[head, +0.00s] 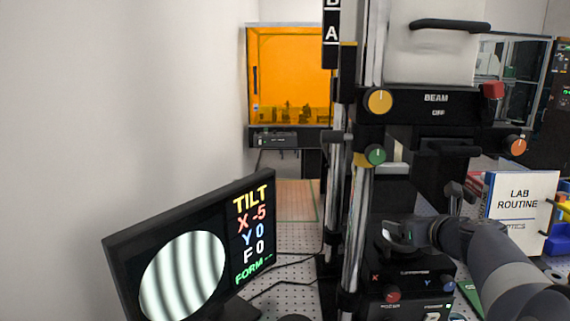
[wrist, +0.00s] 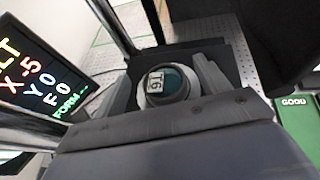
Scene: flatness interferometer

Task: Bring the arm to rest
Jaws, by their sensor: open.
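My arm (head: 510,270) reaches in from the lower right of the head view. My gripper (head: 398,236) is at the foot of the interferometer's column, low over its black base. In the wrist view my gripper (wrist: 163,70) is open. A round optic (wrist: 176,84) with a dark teal face and a small numbered label sits between its two fingers. I cannot tell whether the fingers touch it. The monitor (head: 190,250) at the left shows curved grey fringes and reads TILT, X -5, Y 0, F 0, FORM --.
The interferometer column (head: 347,190) stands close beside my gripper, with the BEAM OFF housing (head: 435,105) above. Red and blue knobs (head: 393,293) are on the base. A LAB ROUTINE binder (head: 520,212) stands behind my arm. An orange enclosure (head: 290,75) is at the back.

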